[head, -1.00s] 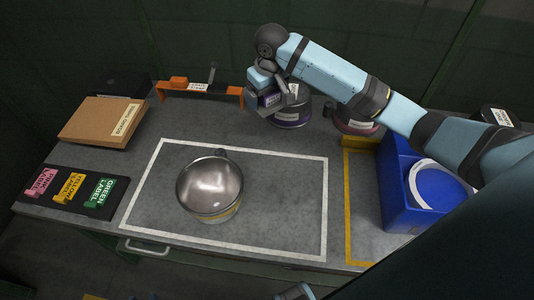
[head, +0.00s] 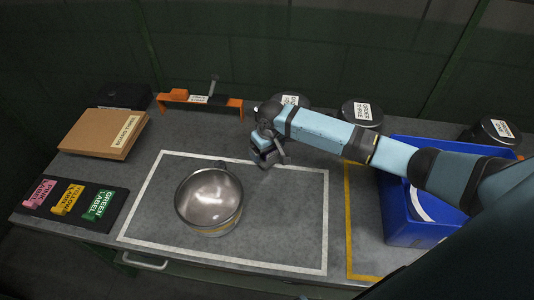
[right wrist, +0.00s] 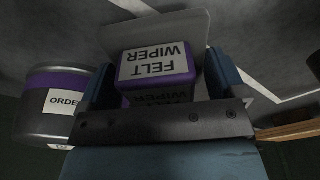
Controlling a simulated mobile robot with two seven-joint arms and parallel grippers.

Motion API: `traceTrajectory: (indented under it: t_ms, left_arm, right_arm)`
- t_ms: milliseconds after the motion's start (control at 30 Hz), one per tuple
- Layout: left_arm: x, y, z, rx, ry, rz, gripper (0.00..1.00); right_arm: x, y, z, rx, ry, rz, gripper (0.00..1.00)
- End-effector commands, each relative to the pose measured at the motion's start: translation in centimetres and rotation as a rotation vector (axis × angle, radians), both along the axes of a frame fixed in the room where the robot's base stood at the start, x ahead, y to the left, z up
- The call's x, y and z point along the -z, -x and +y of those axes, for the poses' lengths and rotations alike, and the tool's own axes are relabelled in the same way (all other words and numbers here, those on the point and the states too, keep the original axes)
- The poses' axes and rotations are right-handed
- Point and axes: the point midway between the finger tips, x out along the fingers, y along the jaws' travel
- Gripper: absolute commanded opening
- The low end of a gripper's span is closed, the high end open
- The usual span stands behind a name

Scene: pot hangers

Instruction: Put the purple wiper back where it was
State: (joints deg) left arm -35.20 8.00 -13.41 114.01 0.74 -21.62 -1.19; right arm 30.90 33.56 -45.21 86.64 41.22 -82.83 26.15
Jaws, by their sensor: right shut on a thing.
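My right gripper (head: 268,160) is over the back edge of the white-outlined area of the bench. The right wrist view shows its two blue fingers shut on the purple wiper (right wrist: 158,65), a block with a white label reading "FELT WIPER" upside down. In the head view the gripper largely hides the wiper. A steel pot (head: 209,198) stands inside the white outline, left of and nearer than the gripper. My left gripper is not in view.
A purple-banded canister (right wrist: 62,105) shows left of the wiper. Behind my right arm stand lidded canisters (head: 361,113). An orange rack (head: 200,99) is at the back, a brown box (head: 103,133) and label tray (head: 70,205) left, a blue bin (head: 410,232) right. The outlined area's right half is clear.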

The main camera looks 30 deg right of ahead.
Motion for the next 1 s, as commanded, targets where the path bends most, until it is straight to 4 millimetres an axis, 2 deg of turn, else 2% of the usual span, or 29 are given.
traceTrajectory:
  t_ms: [33,133,467,500,533,833,1000]
  left_arm:
    - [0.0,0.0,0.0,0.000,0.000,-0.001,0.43]
    - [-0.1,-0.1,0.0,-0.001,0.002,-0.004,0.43]
    - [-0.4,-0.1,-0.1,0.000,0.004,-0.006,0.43]
    - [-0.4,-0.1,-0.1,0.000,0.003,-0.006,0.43]
    - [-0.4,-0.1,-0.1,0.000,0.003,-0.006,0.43]
    - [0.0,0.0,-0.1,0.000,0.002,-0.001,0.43]
    - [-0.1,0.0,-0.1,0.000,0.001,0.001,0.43]
  right_arm:
    - [0.9,0.0,0.0,0.001,-0.001,0.002,0.59]
    - [2.1,0.0,0.0,0.001,0.000,0.002,0.59]
    - [2.3,0.0,0.0,0.000,-0.001,0.001,0.59]
    - [2.4,0.0,0.0,0.000,-0.001,0.001,0.92]
    - [2.4,0.0,0.0,0.000,0.000,0.000,0.99]
    - [2.1,0.0,0.0,0.000,0.000,-0.001,1.00]
    - [-0.3,0.2,-0.1,-0.001,0.000,-0.003,1.00]
